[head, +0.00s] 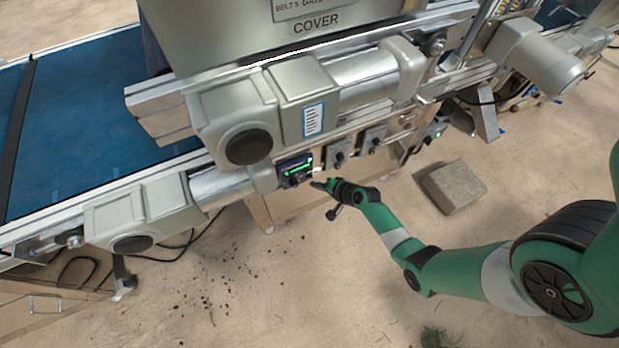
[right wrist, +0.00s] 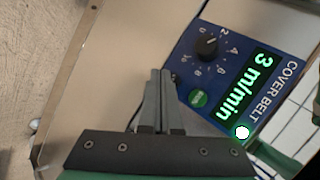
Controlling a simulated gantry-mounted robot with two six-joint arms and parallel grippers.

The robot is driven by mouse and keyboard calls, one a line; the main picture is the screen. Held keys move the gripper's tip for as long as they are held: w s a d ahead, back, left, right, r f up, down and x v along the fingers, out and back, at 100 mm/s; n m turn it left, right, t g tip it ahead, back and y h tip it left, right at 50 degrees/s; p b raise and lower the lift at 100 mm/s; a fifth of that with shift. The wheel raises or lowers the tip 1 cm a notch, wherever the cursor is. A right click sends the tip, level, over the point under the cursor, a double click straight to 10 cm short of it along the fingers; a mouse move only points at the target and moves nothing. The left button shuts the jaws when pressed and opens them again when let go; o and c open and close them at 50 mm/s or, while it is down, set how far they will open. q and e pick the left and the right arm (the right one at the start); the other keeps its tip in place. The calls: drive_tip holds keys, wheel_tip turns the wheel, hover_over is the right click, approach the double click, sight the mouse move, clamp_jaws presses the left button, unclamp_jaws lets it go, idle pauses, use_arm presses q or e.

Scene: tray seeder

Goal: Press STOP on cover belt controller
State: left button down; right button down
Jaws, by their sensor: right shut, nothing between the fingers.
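The cover belt controller (head: 296,171) is a small dark blue box with a lit green display, mounted below the belt frame under the COVER hopper. In the right wrist view its blue panel (right wrist: 221,49) reads COVER BELT and 3 m/min. It has a black knob (right wrist: 208,46), a green button (right wrist: 198,98) and a bright white-green round lamp (right wrist: 241,131). I cannot make out a STOP button; the fingers may hide it. My right gripper (head: 318,185) is shut and empty, its fingertips (right wrist: 161,74) close beside the panel's edge. Contact cannot be told. My left gripper is out of view.
Two grey boxes with knobs (head: 338,154) sit right of the controller. A large grey motor housing (head: 240,110) overhangs it. A concrete block (head: 453,186) lies on the sandy floor. The blue belt (head: 90,110) runs at the left. The floor below the controller is mostly clear.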

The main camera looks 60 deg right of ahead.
drive_tip(key=shift+w+d, duration=0.1)
idle(0.5)
drive_tip(key=shift+w+d, duration=0.2)
drive_tip(key=shift+w, duration=0.05)
drive_tip(key=shift+w+d, duration=0.2)
drive_tip(key=shift+w, duration=0.1)
idle(0.6)
drive_tip(key=shift+s, duration=0.1)
drive_tip(key=shift+s+a, duration=0.5)
drive_tip(key=shift+s, duration=0.05)
drive_tip(key=shift+p, duration=0.3)
drive_tip(key=shift+s+a+p, duration=0.45)
drive_tip(key=shift+s+a, duration=0.35)
drive_tip(key=shift+s, duration=0.2)
drive_tip(key=shift+s+a+p, duration=0.4)
drive_tip(key=shift+s+a, duration=0.4)
drive_tip(key=shift+s, duration=0.15)
